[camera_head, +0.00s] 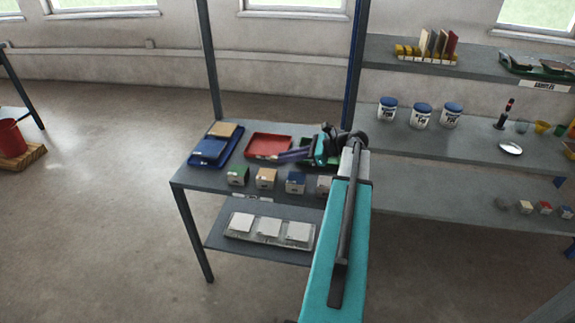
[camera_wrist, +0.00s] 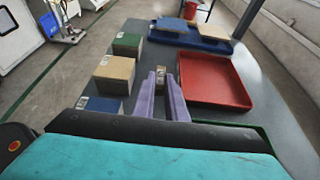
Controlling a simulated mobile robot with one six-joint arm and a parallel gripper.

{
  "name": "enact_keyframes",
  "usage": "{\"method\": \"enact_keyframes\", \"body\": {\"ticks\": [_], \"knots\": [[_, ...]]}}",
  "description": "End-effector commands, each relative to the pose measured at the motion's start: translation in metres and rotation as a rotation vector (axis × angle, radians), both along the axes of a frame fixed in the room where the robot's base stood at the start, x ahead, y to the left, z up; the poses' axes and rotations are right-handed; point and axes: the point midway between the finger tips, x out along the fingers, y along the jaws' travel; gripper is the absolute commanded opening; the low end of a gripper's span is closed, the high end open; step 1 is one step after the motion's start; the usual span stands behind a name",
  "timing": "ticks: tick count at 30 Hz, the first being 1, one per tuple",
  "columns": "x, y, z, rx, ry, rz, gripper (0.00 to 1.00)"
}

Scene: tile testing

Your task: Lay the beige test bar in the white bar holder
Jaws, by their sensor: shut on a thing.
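My gripper (camera_head: 281,157) is over the table, its purple fingers pointing left towards the red tray. In the wrist view my gripper (camera_wrist: 166,80) is nearly closed on a small pale piece with dark marks, taken to be the beige test bar (camera_wrist: 160,74). Only its end shows between the fingertips; the fingers hide the rest. It appears held above the table top, clear of the blocks and trays.
The table (camera_head: 222,178) bears a blue tray (camera_head: 196,163) with a beige and a blue tile, a red tray (camera_head: 268,146), a green tray mostly behind my arm, and a front row of labelled blocks (camera_head: 266,178). White tiles (camera_head: 269,228) lie below. Shelves (camera_head: 390,141) stand right.

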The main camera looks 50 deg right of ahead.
Motion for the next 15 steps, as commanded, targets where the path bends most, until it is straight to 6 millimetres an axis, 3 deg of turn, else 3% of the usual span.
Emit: {"method": "enact_keyframes", "body": {"ticks": [8, 15], "knots": [[0.0, 0.0, -0.004, 0.001, 0.001, 0.001, 0.0], [0.0, 0.0, -0.028, 0.002, 0.001, 0.0, 0.0]]}}
